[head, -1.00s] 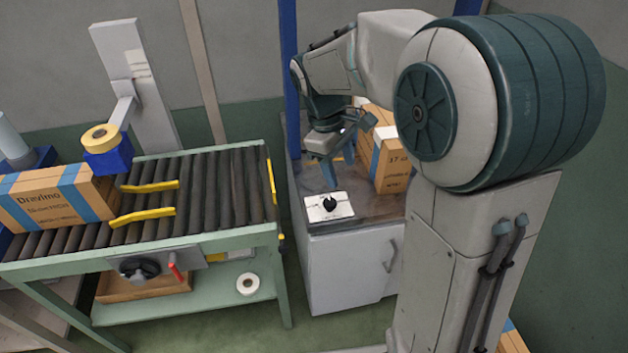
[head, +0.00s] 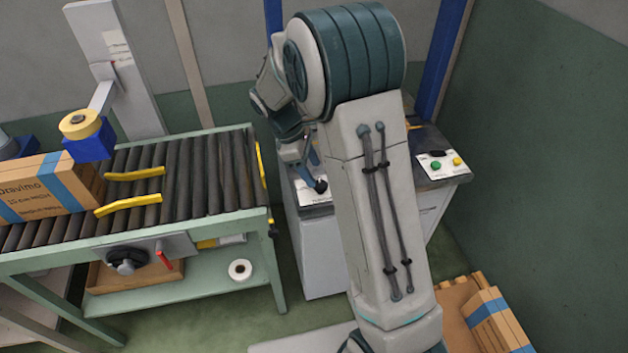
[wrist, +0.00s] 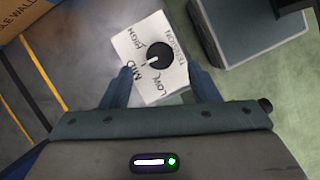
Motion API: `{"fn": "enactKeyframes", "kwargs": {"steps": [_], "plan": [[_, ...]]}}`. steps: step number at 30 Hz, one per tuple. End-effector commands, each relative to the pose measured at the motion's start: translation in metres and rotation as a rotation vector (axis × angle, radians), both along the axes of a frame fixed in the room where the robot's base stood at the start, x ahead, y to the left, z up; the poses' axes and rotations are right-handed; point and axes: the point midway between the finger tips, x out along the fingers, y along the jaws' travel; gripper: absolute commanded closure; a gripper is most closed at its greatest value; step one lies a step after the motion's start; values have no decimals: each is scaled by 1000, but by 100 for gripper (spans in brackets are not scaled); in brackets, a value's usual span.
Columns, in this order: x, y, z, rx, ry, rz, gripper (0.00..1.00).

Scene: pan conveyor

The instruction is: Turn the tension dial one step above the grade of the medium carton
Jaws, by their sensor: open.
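The tension dial is a black round knob (wrist: 160,56) with a white mark, on a white plate (wrist: 176,82) lettered TENSION, HIGH, MID and LOW. The white mark points down-left, roughly toward MID. In the head view the knob (head: 320,186) shows beside my arm. My gripper (wrist: 161,82) is open, its fingers on either side of the plate's lower part, with the knob just beyond the tips; contact is not visible. The head view shows my gripper (head: 305,172) over the cabinet, partly hidden. A carton corner (wrist: 22,14) shows "E WALL"; its size and grade are unclear.
A taped carton (head: 45,188) sits on the roller conveyor (head: 190,180). A button box (head: 440,165) stands on the right. A carton (head: 492,315) lies on a low pallet.

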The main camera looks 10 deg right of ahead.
Motion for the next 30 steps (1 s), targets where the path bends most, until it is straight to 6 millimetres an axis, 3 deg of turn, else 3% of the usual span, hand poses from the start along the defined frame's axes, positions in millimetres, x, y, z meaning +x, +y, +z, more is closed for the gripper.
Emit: {"fn": "enactKeyframes", "kwargs": {"steps": [3, 9, 20, 24, 25, 27, 30], "plan": [[-4, -7, -20, -1, 3, 0, 45], [-6, -14, -39, -1, 1, 1, 45], [-7, -16, -43, 0, 0, 1, 45], [-7, -15, -43, 0, 0, 1, 84], [-7, -15, -43, 0, 0, 1, 89], [-7, -5, -43, 1, -1, 7, 88], [-7, -11, -43, 2, -1, 3, 89]]}}
